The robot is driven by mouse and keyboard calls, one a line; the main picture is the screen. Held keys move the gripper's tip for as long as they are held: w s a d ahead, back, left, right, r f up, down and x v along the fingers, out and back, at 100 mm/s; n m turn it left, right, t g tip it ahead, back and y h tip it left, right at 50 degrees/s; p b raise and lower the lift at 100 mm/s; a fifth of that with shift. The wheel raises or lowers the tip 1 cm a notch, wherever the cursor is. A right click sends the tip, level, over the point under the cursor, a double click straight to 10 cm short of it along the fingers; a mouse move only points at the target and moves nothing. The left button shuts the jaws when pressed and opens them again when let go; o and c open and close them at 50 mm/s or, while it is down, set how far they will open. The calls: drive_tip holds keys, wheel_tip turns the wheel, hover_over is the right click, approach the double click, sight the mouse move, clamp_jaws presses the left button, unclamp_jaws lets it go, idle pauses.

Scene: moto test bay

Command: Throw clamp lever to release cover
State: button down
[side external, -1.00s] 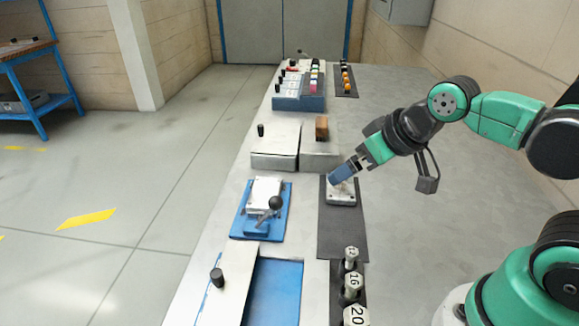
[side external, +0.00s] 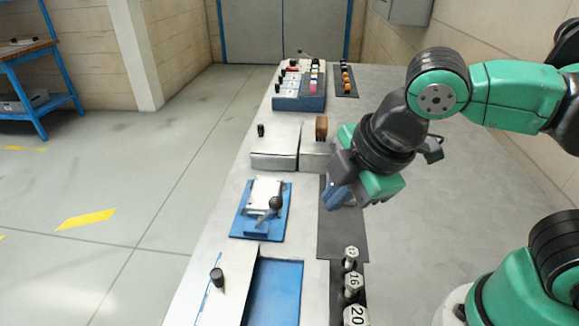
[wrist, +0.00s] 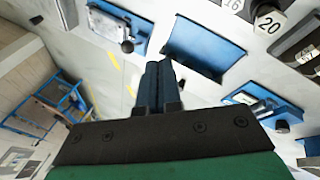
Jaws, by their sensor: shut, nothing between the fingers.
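The clamp fixture is a blue base plate (side external: 243,225) with a white cover (side external: 265,190) on it, left of my gripper in the side view. The clamp lever's dark ball knob (side external: 275,203) stands over the front part of the plate. In the wrist view the blue fixture (wrist: 140,20) shows at the top left, with the dark knob (wrist: 127,46) at its edge. My gripper (side external: 333,197) is over the dark mat, right of the fixture and apart from the lever. Its blue fingers (wrist: 158,66) are shut together with nothing between them.
Numbered round pieces (side external: 352,285) stand front right. A blue recess (side external: 275,290) lies in front of the fixture. Grey blocks (side external: 274,160) and a blue rack (side external: 299,101) stand behind. The dark mat (side external: 342,240) is clear in front of my gripper.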

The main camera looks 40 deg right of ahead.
sight(266, 214)
drive_tip(key=shift+w+f, duration=0.1)
drive_tip(key=shift+f, duration=0.05)
drive_tip(key=x, duration=0.9)
drive_tip(key=shift+w+f, duration=0.1)
drive_tip(key=shift+f, duration=0.15)
drive_tip(key=shift+w+f, duration=0.1)
drive_tip(key=shift+w, duration=0.25)
drive_tip(key=w, duration=0.3)
drive_tip(key=shift+w+r, duration=0.15)
drive_tip(key=shift+r, duration=0.1)
drive_tip(key=shift+w+a+r+g+h, duration=0.15)
drive_tip(key=shift+w+r+g+h, duration=0.05)
drive_tip(key=shift+g+h, duration=0.1)
